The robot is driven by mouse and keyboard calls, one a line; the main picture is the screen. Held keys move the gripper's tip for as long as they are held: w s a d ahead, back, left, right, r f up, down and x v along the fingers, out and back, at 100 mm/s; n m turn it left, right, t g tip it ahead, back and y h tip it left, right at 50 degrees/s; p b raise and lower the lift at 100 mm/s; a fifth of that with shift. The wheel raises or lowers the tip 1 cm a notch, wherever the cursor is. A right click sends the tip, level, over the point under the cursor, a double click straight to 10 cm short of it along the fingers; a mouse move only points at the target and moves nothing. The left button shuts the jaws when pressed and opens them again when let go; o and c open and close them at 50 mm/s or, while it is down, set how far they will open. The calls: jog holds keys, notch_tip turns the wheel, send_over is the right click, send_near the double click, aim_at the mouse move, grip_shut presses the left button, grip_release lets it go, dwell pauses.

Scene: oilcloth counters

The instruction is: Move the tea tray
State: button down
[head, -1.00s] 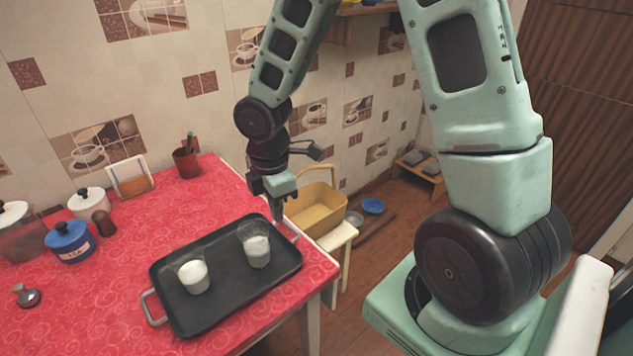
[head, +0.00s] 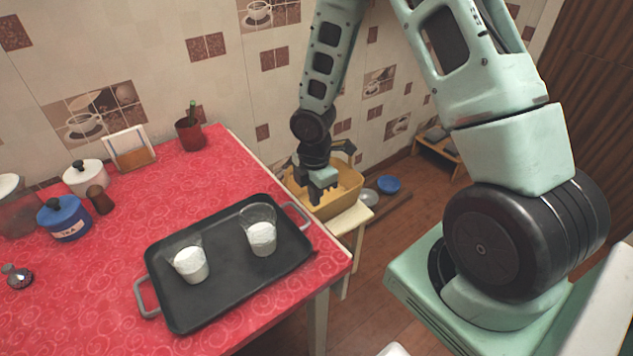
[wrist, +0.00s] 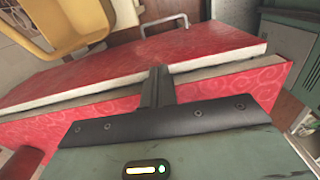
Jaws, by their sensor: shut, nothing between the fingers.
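The tea tray (head: 235,284) is dark grey with a metal handle at each end. It lies flat on the red counter (head: 90,300) near its front right corner. Two clear glasses with white contents, a left one (head: 190,264) and a right one (head: 262,236), stand upright on it. My gripper (head: 316,201) is shut and empty, beyond the counter's right edge and in front of the yellow basin in the head view. It is apart from the tray's right handle (head: 298,214). In the wrist view, the closed fingers (wrist: 158,72) point toward the counter edge, with a metal handle (wrist: 170,24) beyond.
A blue canister (head: 64,220), a white pot (head: 85,178), a brown shaker (head: 99,200) and a red cup (head: 189,136) stand toward the back. The counter left of the tray is mostly clear.

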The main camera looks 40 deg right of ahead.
aim_at(162, 282)
jog(key=shift+a+r, duration=0.15)
jog(key=shift+a, duration=0.75)
jog(key=shift+a+r, duration=0.1)
jog(key=shift+a, duration=0.75)
jog(key=a, duration=2.2)
jog(key=w+a, duration=0.1)
jog(key=a, duration=1)
jog(key=shift+a+b, duration=0.25)
jog(key=shift+b, duration=0.05)
